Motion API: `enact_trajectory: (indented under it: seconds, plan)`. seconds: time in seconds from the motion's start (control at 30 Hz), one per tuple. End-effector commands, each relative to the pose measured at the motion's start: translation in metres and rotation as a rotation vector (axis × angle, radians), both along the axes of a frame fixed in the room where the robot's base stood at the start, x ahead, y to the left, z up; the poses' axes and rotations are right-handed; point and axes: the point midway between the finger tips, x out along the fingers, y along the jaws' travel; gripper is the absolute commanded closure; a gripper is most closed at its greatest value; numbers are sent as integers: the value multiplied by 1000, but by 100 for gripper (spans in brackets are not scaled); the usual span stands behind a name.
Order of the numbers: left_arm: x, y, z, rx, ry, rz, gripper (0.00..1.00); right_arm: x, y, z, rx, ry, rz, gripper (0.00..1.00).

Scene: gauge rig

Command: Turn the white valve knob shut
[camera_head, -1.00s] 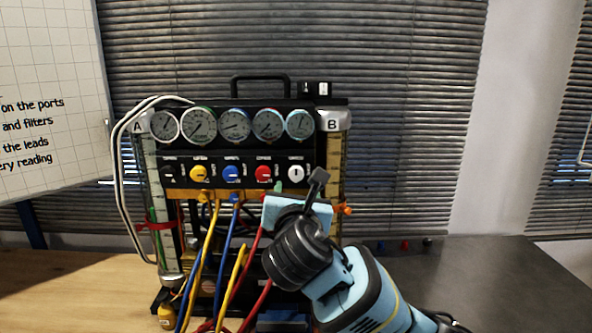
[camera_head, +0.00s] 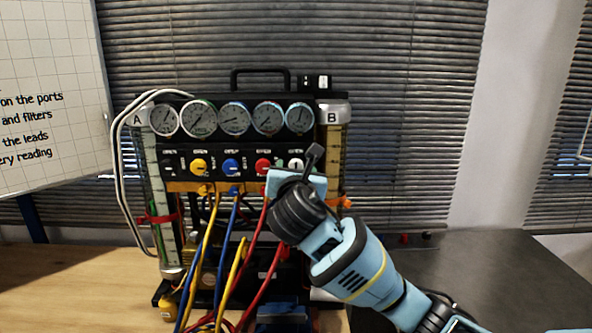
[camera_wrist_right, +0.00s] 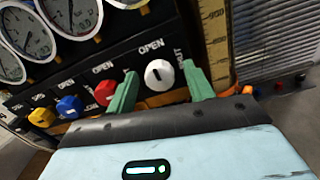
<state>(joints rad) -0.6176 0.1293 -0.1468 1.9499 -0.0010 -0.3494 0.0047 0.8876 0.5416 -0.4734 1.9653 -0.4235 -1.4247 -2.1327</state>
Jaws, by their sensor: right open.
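The white valve knob (camera_head: 296,164) is at the right end of the knob row on the gauge rig's black panel, partly hidden by my right gripper in the head view. In the right wrist view the white knob (camera_wrist_right: 159,75) shows between the two green fingers, with a dark mark on its face and the word OPEN above it. My right gripper (camera_wrist_right: 160,84) is open, one finger on each side of the knob; I cannot tell whether they touch it. In the head view my right gripper (camera_head: 298,174) is in front of the panel. My left gripper is not in view.
Red (camera_head: 263,166), blue (camera_head: 232,167) and yellow (camera_head: 198,167) knobs sit left of the white one, the red close to a finger. Several gauges are above. Coloured hoses (camera_head: 232,225) hang below. The dark table (camera_head: 490,280) at right is largely clear.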

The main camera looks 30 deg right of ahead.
Motion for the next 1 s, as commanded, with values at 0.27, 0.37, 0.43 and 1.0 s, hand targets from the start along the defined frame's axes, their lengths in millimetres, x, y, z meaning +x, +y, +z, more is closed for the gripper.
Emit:
enact_trajectory:
  seconds: [0.27, 0.37, 0.43, 1.0]
  plan:
    - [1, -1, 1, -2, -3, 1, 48, 1, -1, 0, 0, 0, 0, 48]
    - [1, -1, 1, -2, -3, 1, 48, 1, -1, 0, 0, 0, 0, 61]
    - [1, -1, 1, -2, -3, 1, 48, 1, -1, 0, 0, 0, 0, 70]
    - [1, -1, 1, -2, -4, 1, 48, 1, 0, -1, 66, -39, 0, 92]
